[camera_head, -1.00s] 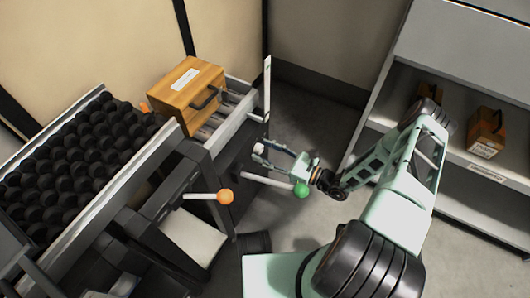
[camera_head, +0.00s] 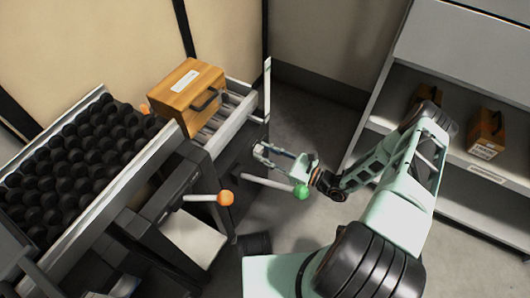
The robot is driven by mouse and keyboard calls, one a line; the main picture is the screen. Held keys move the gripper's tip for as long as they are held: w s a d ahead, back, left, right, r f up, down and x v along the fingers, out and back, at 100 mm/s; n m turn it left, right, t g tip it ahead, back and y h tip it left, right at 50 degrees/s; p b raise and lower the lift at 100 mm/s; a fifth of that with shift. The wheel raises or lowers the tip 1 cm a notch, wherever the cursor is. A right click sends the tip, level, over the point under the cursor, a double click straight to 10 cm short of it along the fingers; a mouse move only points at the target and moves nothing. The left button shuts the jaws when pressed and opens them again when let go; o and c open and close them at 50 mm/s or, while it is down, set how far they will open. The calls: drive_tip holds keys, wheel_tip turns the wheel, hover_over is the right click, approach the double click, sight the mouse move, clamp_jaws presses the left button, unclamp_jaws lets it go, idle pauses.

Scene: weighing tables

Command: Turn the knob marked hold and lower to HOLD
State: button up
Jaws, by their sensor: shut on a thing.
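My gripper (camera_head: 260,152) is at the right side of the weighing table, below the upright white plate at its end. Its fingers are shut at the place of a small pale knob on the table's side. The fingers hide most of the knob, so its marking and pointing direction cannot be read. My arm reaches in from the right.
A wooden box with a handle (camera_head: 188,92) sits on the roller end of the table. Black rollers (camera_head: 75,155) fill its left part. An orange-ended lever (camera_head: 226,198) and a green-ended lever (camera_head: 301,192) stick out close below my gripper. A grey shelf (camera_head: 465,75) with wooden boxes stands right.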

drive_tip(key=n+p, duration=0.1)
drive_tip(key=n, duration=0.2)
drive_tip(key=shift+n, duration=0.4)
drive_tip(key=n+p, duration=0.1)
drive_tip(key=n, duration=0.3)
drive_tip(key=shift+n, duration=0.3)
drive_tip(key=n+p, duration=0.2)
drive_tip(key=n, duration=0.2)
drive_tip(key=shift+d+r+n, duration=0.1)
drive_tip(key=shift+n, duration=0.2)
drive_tip(key=shift+n+p, duration=0.75)
drive_tip(key=shift+n, duration=1.35)
drive_tip(key=o, duration=1.2)
drive_tip(key=shift+c, duration=0.2)
